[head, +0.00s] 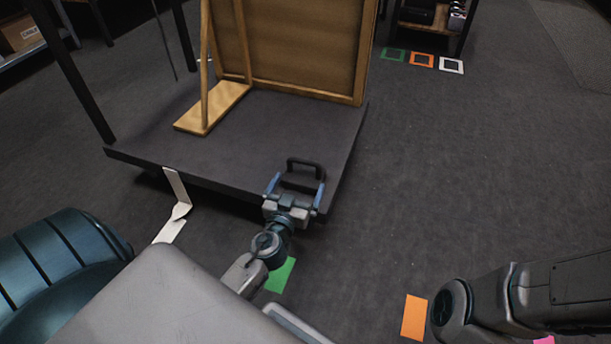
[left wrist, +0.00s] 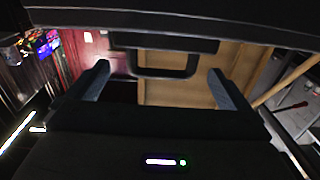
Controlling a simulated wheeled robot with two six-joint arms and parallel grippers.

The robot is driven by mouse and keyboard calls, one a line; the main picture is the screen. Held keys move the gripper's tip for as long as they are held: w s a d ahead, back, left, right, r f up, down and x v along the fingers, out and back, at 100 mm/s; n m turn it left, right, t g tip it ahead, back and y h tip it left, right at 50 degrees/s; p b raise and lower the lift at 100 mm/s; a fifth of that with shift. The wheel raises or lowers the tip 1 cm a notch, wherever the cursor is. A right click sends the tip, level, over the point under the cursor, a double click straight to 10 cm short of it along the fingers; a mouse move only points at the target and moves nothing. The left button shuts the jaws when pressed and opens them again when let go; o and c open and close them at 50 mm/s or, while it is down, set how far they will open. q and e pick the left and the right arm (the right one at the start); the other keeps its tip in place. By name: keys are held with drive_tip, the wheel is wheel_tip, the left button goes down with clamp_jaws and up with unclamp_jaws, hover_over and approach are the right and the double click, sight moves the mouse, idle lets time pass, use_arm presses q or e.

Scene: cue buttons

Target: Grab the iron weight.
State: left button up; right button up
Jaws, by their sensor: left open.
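The iron weight (head: 303,162) is dark, with a black loop handle, and sits at the near right corner of the dark platform. My left gripper (head: 297,183) is open at the platform's front edge, one blue finger on each side of the weight in the picture. In the left wrist view, the black handle (left wrist: 160,73) shows between the open fingertips (left wrist: 158,70), with a visible gap to each finger. Whether any part touches cannot be told. The weight's lower body is partly hidden by my gripper. My right gripper is out of view; only part of that arm shows.
A wooden frame with a foot (head: 215,107) stands on the platform (head: 150,160) behind the weight. A pale strip (head: 177,190) hangs off its front edge. Green (head: 281,275) and orange (head: 413,317) patches lie on the floor.

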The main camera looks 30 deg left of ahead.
sight(305, 174)
use_arm(q)
drive_tip(key=x, duration=0.7)
drive_tip(key=shift+s+a, duration=0.1)
drive_tip(key=shift+a, duration=0.1)
drive_tip(key=c, duration=1.8)
drive_tip(key=shift+r, duration=0.3)
